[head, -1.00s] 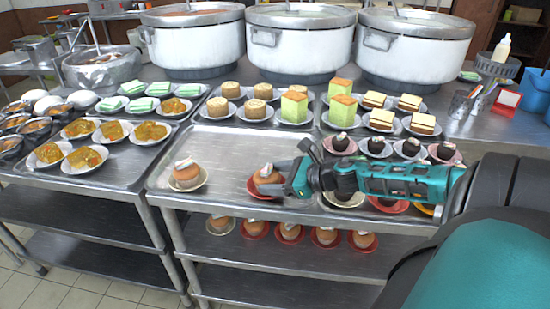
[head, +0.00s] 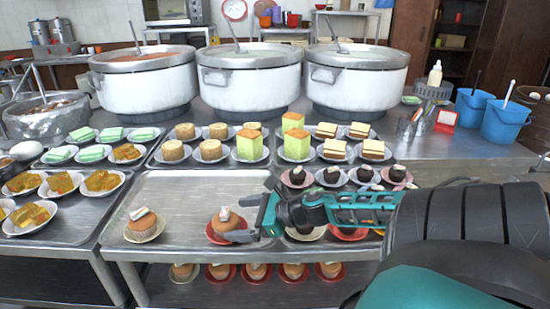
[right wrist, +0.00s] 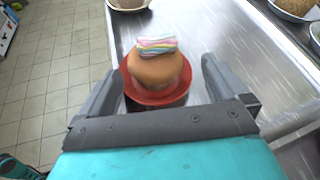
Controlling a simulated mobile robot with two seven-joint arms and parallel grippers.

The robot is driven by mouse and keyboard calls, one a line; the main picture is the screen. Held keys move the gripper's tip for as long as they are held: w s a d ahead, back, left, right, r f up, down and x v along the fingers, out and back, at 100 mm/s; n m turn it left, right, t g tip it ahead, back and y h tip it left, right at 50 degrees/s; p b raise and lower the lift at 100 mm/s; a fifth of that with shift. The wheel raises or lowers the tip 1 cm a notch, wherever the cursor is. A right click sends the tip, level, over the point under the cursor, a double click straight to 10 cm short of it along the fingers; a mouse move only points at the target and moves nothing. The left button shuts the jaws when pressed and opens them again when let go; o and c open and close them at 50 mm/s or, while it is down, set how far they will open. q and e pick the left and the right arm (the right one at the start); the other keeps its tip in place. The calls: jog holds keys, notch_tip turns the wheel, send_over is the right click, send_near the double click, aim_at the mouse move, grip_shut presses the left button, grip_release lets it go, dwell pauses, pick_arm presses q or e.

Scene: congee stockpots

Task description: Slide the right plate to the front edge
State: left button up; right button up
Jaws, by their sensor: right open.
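The right plate is a small red plate (head: 214,238) holding an orange-brown cupcake (head: 225,222) with a pale topping. It sits near the front of the metal tray (head: 190,188). A cream plate (head: 158,236) with a similar cupcake (head: 140,226) stands to its left. My right gripper (head: 246,218) reaches in from the right at the red plate. In the right wrist view, the open fingers lie on either side of the red plate (right wrist: 133,93) and its cupcake (right wrist: 158,70). I cannot tell whether a finger touches the plate. My left gripper is out of view.
Dark cakes on plates (head: 332,175) stand right of the tray, partly behind my right arm. Plated cakes (head: 250,146) line the back, before large stockpots (head: 250,80). A lower shelf holds more cupcakes (head: 218,271). The tray's middle is bare.

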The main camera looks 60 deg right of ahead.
jog(key=p+v, duration=0.2)
jog(key=v, duration=0.7)
jog(key=shift+s+d+r+p, duration=0.3)
jog(key=shift+s+p, duration=0.05)
jog(key=shift+s, duration=0.25)
